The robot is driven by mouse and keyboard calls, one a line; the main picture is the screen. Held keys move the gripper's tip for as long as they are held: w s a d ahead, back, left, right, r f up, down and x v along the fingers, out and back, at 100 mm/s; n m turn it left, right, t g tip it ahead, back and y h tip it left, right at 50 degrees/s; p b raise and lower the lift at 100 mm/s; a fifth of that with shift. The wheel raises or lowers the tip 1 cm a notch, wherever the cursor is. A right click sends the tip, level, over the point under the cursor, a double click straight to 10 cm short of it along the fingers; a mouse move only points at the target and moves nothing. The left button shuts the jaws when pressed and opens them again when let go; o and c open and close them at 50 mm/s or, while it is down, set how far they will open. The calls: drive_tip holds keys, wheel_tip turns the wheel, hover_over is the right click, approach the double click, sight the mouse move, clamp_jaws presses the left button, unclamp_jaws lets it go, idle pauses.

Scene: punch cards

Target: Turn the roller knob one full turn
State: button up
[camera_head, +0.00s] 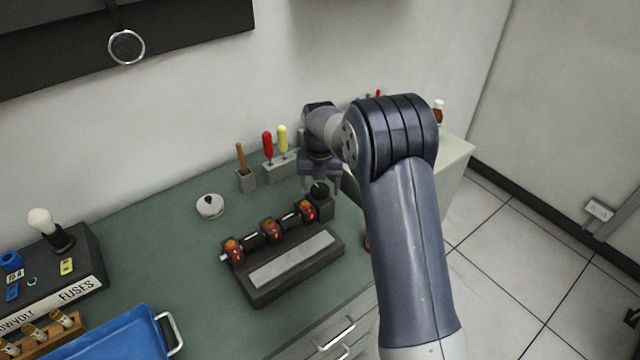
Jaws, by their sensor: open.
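The roller device (292,273) is a dark block with a pale strip on its sloped front, standing on the green worktop. A black roller shaft (250,241) with several red and amber collars lies along its back. The dark round knob (320,189) is at the shaft's right end, above a dark end block. My gripper (320,190) points down at the knob, with its fingers apart on either side of it. I cannot tell whether the fingers touch the knob. My arm hides part of the worktop to the right.
Screwdrivers with red (267,143) and yellow (283,138) handles stand in a holder behind the device. A white round pot (210,206) sits to the left. A blue tray (124,335) and a fuse box (60,285) are at the front left. Worktop between them is clear.

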drive_tip(key=c, duration=1)
drive_tip(key=shift+m, duration=0.3)
